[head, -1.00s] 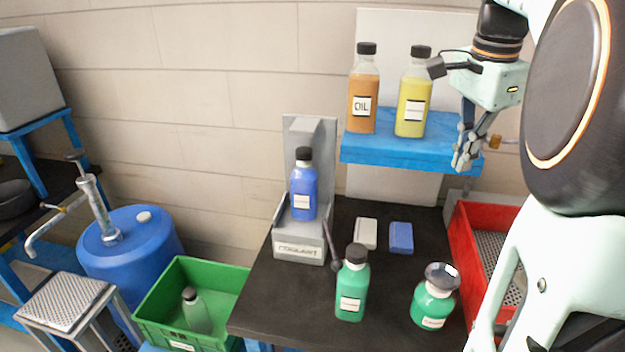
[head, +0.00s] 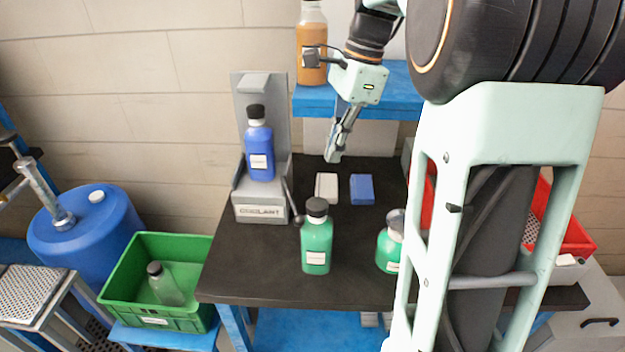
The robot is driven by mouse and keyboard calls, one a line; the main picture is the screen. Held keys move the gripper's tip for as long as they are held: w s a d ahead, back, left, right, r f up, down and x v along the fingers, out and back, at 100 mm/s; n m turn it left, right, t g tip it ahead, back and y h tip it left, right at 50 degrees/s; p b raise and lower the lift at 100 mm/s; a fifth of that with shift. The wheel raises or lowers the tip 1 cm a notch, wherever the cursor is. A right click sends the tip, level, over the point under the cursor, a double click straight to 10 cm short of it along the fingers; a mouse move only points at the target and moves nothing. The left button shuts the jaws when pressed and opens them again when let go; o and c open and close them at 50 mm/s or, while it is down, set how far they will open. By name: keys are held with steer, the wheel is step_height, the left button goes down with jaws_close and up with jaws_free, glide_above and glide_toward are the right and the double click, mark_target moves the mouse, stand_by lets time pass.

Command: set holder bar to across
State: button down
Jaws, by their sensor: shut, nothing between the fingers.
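The grey holder labelled COOLANT (head: 262,213) stands at the left of the black bench, with a blue, black-capped bottle (head: 260,152) upright in it. Its dark bar (head: 291,201) is at the holder's right side, slanting down toward the front and ending in a knob near the green bottle. It does not lie across the front of the blue bottle. My gripper (head: 333,157) is shut and empty, pointing down above the back of the bench. In the picture it is right of the holder, apart from the bar.
A green bottle (head: 316,246) stands close to the bar's knob. A second green container (head: 390,250) is partly hidden by my arm. A white block (head: 327,187) and a blue block (head: 362,189) lie below my gripper. The blue shelf (head: 392,95) bears an orange oil bottle (head: 311,45).

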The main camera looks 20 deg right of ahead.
steer(key=a+f, duration=0.6)
steer(key=f, duration=0.4)
steer(key=shift+s+a, duration=0.15)
steer(key=shift+a+m, duration=0.25)
steer(key=shift+m, duration=0.15)
